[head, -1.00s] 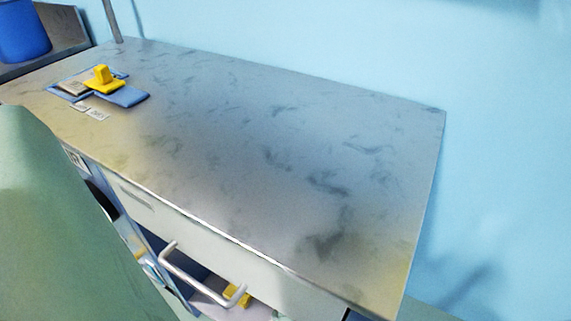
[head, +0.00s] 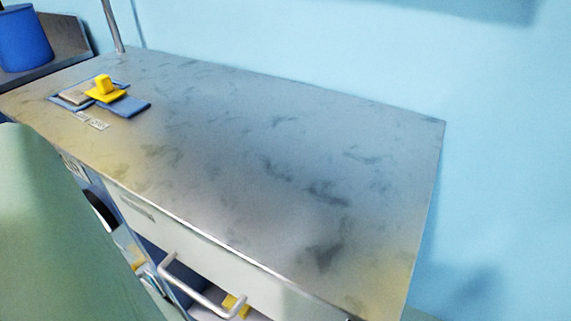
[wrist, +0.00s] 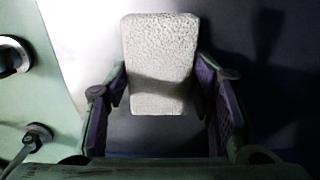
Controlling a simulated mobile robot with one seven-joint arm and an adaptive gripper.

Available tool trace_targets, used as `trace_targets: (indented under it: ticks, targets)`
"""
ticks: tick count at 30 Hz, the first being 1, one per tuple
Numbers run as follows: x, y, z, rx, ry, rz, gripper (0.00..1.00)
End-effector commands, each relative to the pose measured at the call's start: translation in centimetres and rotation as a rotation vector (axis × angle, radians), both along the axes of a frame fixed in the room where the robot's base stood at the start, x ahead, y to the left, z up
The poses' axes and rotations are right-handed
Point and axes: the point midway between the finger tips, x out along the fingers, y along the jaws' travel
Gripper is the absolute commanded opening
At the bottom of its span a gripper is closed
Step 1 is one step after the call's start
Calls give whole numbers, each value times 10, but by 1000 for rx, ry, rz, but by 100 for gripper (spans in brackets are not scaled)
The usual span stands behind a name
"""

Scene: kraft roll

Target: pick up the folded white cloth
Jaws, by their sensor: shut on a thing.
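The folded white cloth (wrist: 160,45) shows in the wrist view as a pale, bumpy-textured rectangular pad. My gripper (wrist: 162,74) is shut on it, with a purple-lined finger against each side. The pad stands out beyond the fingertips, and a shadow crosses its lower part. The surface behind it is dark and plain, and I cannot tell whether the cloth touches it. Neither the gripper nor the cloth can be made out in the head view.
The grey worktop (head: 230,150) is mostly bare. A yellow block (head: 105,90) sits with blue cloths (head: 125,106) at its far left. A blue bucket (head: 24,40) stands beyond. Below the front edge are a bar handle (head: 190,290) and a shelf with a yellow item (head: 234,304).

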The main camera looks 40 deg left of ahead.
Motion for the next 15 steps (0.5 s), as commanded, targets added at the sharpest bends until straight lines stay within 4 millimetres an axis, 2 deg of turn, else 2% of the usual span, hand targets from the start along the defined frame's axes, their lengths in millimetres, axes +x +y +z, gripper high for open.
trace_targets:
  ticks: [8,15]
  targets:
    - [-1,1,34,2,-1,-1,24]
    - [-59,17,35,0,1,5,24]
